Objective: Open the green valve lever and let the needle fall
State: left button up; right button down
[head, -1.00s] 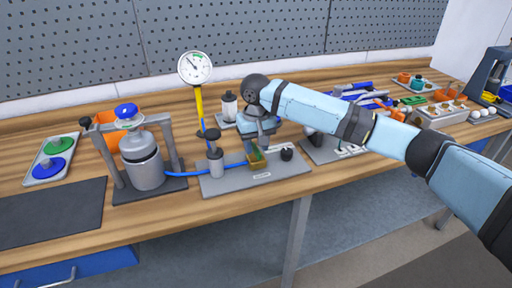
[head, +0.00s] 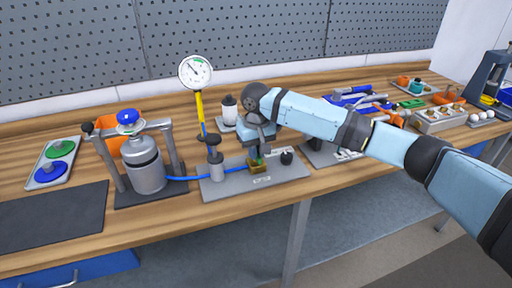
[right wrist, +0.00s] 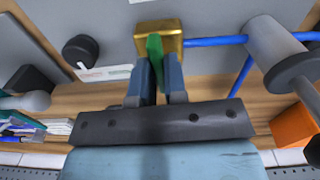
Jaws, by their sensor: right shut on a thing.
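The green valve lever (right wrist: 155,50) stands on a brass valve block (right wrist: 174,40) fixed to a grey plate (head: 226,187). My right gripper (right wrist: 157,72) is shut on the lever, with a dark blue finger on each side of it. In the head view the right gripper (head: 258,150) reaches down over the brass block (head: 260,169) and partly hides the lever. The round white gauge (head: 196,71) stands on a yellow stem behind the plate. Its thin needle points toward the upper left of the dial. My left gripper is not in view.
A blue hose (head: 183,178) runs from the grey canister (head: 147,168) at left to the plate. A black knob (head: 287,157) sits right of the valve. A grey cylinder (right wrist: 275,48) stands beside the hose. The dark mat (head: 50,215) is bare.

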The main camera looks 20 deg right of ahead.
jog(key=n+p, duration=0.1)
jog(key=p, duration=0.1)
jog(key=shift+r+p, duration=0.35)
jog(key=shift+r, duration=0.05)
jog(key=n+p, duration=0.3)
jog(key=p, duration=0.3)
jog(key=shift+n, duration=0.4)
jog(key=shift+n+p, duration=0.5)
jog(key=shift+p, duration=0.05)
jog(key=shift+n+p, duration=0.4)
jog(key=shift+p, duration=0.1)
jog(key=n+p, duration=0.3)
jog(key=shift+f+n, duration=0.15)
jog(key=shift+n, duration=0.25)
jog(key=n+p, duration=0.2)
jog(key=n, duration=0.1)
jog(key=shift+f, duration=0.1)
jog(key=shift+n+p, duration=0.5)
jog(key=shift+n, duration=0.5)
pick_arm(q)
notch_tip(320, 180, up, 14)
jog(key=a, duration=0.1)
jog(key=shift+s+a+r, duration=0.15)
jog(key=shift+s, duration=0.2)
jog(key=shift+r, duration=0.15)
pick_arm(e)
jog(key=shift+f+n, duration=0.1)
jog(key=shift+n, duration=0.2)
